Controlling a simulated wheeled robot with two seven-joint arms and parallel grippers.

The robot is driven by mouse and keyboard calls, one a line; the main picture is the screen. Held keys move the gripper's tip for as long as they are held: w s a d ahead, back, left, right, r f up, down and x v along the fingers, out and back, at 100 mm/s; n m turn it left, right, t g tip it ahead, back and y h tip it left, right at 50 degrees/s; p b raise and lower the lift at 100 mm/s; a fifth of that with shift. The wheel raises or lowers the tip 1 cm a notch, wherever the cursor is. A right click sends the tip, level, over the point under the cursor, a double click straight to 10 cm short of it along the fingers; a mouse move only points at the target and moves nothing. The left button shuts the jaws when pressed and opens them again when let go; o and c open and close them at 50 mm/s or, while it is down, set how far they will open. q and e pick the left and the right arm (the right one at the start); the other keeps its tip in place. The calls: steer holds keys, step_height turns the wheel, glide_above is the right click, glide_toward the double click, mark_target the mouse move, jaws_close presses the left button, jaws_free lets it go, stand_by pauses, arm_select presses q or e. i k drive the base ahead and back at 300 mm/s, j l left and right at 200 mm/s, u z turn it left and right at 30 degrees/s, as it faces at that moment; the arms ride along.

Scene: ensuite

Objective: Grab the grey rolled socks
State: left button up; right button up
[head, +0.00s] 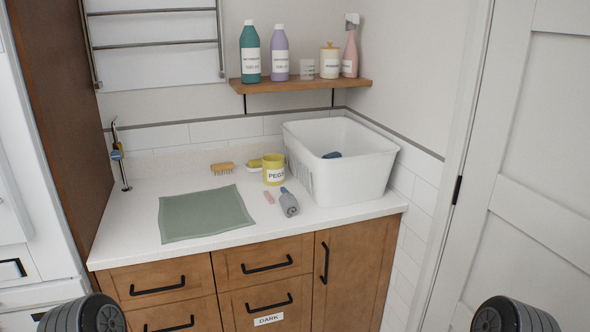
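A grey rolled bundle (289,205), which looks like the grey rolled socks, lies on the white countertop (245,180) in front of the white basket. A small blue piece (283,190) shows at its far end; I cannot tell whether it is part of the bundle. Only dark rounded parts of my own arms show at the bottom left and bottom right corners. Neither gripper is in view, and nothing of mine is near the bundle.
The white basket (339,183) holds a dark blue item (332,155). A yellow peg pot (273,170), a pink item (269,197), a brush (222,168) and a green cloth (205,213) are on the counter. Bottles stand on the shelf (300,86). A door (530,170) is at right.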

mark_target(289, 205)
steer(key=i+j, duration=0.35)
steer(key=j, duration=0.15)
steer(key=i+j, duration=0.3)
steer(key=j, duration=0.15)
steer(key=z, duration=1.1)
